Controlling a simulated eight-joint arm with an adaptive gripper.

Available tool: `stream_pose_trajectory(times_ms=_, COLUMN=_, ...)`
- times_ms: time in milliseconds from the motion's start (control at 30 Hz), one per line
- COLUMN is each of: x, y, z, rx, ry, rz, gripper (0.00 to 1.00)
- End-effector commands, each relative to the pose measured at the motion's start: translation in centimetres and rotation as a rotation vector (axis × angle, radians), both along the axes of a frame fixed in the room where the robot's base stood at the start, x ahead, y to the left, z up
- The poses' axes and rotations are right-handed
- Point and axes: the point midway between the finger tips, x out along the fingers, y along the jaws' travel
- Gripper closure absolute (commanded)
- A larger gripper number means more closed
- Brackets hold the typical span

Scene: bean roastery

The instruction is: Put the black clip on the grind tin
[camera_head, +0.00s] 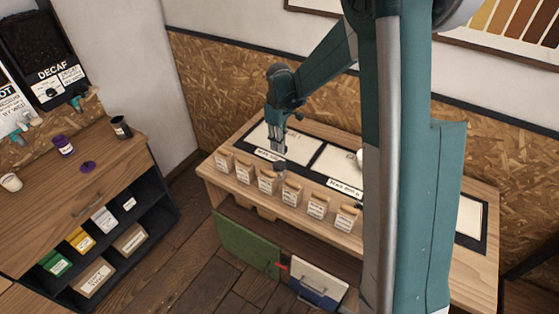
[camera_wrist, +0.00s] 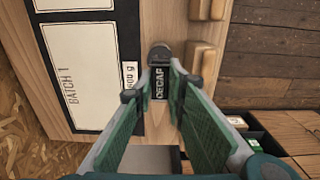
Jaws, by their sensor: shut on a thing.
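My gripper (camera_head: 284,142) points down over the front part of the workbench, by the row of labelled blocks. In the wrist view its green-padded fingers (camera_wrist: 160,88) are closed around a narrow black piece (camera_wrist: 160,58) lettered DECAF, which looks like the black clip. Its rounded end sticks out past the fingertips. On the left cabinet stand a black tin (camera_head: 121,128), a purple tin (camera_head: 64,146) and a small white vessel (camera_head: 11,182). I cannot tell which is the grind tin.
Several labelled wooden blocks (camera_head: 291,194) line the workbench's front edge. White batch panels on dark mats lie behind them. A purple disc (camera_head: 88,167) lies on the cabinet (camera_head: 40,226), whose top is otherwise mostly clear. My own arm hides part of the workbench.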

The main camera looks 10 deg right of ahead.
Motion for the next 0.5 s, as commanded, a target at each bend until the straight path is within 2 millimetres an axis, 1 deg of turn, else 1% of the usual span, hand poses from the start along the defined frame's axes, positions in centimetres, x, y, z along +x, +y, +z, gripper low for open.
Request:
stream_pose_trajectory(times_ms=100, x=0.1, y=0.0, z=-1.7, rx=0.0, ry=0.0, rz=0.0, gripper=0.91)
stream_pose_trajectory(times_ms=233, x=0.0, y=0.0, z=-3.3, rx=0.0, ry=0.0, rz=0.0, gripper=0.91)
stream_pose_trajectory(times_ms=367, x=0.1, y=0.0, z=-4.2, rx=0.0, ry=0.0, rz=0.0, gripper=0.91)
stream_pose_trajectory(times_ms=500, x=0.0, y=0.0, z=-4.4, rx=0.0, ry=0.0, rz=0.0, gripper=0.91)
